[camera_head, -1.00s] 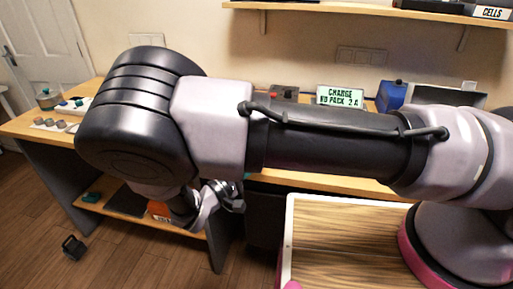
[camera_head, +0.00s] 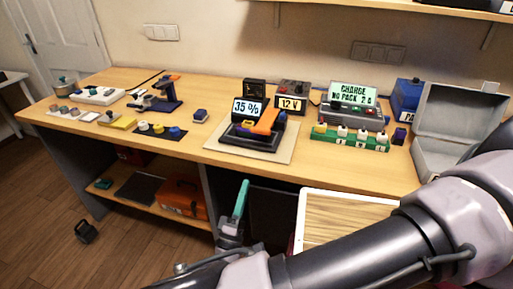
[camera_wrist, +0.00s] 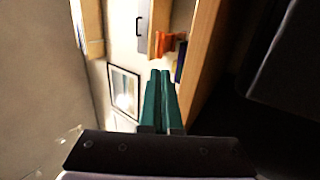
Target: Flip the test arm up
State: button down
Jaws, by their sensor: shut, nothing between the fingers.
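A dark test stand (camera_head: 240,138) sits on a beige mat (camera_head: 228,150) on the workbench. An orange arm (camera_head: 268,121) lies tilted across its top, and I take it for the test arm. Small displays behind the stand read 35 % and 12 V. My gripper (camera_head: 242,186) has teal fingers, close together and empty, pointing up in front of the bench edge, below the stand. The fingers also show in the wrist view (camera_wrist: 160,75), side by side. The gripper is apart from the stand, which I cannot make out in the wrist view.
The workbench (camera_head: 312,165) also holds a green terminal strip (camera_head: 350,143), a charger display (camera_head: 351,93) and an open grey case (camera_head: 445,130). Small parts stand at left. An orange toolbox (camera_head: 184,197) is on the lower shelf. My forearm covers the lower right.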

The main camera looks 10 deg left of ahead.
jog(key=x, duration=1.4)
